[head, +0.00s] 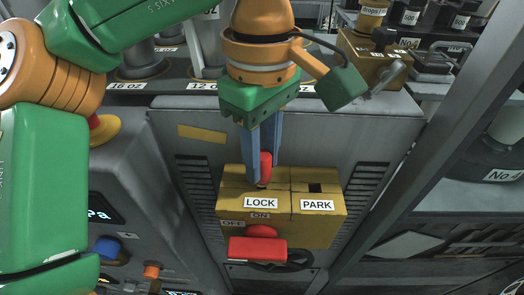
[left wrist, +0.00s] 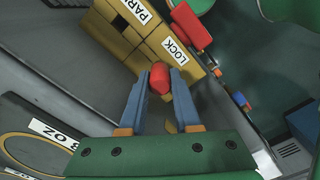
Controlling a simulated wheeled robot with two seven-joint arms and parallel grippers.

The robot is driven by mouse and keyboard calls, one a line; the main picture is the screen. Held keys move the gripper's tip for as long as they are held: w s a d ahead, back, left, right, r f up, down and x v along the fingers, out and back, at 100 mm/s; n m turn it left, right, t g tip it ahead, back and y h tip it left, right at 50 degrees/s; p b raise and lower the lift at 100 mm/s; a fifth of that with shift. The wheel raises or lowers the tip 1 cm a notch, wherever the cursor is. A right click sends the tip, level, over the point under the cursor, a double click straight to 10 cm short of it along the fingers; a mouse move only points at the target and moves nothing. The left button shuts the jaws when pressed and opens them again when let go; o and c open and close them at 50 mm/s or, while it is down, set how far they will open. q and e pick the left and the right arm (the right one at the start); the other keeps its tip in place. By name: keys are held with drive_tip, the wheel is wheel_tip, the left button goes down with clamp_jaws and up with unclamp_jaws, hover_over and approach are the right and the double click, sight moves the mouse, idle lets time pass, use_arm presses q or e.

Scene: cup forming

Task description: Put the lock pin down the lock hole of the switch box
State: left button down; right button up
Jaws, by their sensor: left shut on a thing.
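The switch box (head: 235,205) is a yellow box with a LOCK label on the left and a PARK label on the right of its front. A dark square hole shows in its top behind PARK. My left gripper (head: 264,170) points down over the LOCK side, shut on the red lock pin (head: 265,165). The pin's lower end meets the box top just behind the LOCK label; the lock hole is hidden, and I cannot tell whether the tip is in it. In the left wrist view the red pin (left wrist: 160,77) sits between the blue fingertips, with the box (left wrist: 117,46) beyond. My right gripper is not in view.
A red switch handle (head: 258,248) sticks out of the box's front below LOCK, near ON and OFF marks. A grey vented machine panel (head: 340,140) lies behind. A dark metal post (head: 420,130) stands to the right. A control panel (head: 120,180) is on the left.

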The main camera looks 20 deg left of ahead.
use_arm(q)
drive_tip(key=c, duration=0.5)
unclamp_jaws()
drive_tip(key=shift+c, duration=0.2)
wheel_tip(320, 180, up, 7)
drive_tip(key=p, duration=0.3)
drive_tip(key=shift+r+p, duration=0.15)
drive_tip(key=shift+p, duration=0.15)
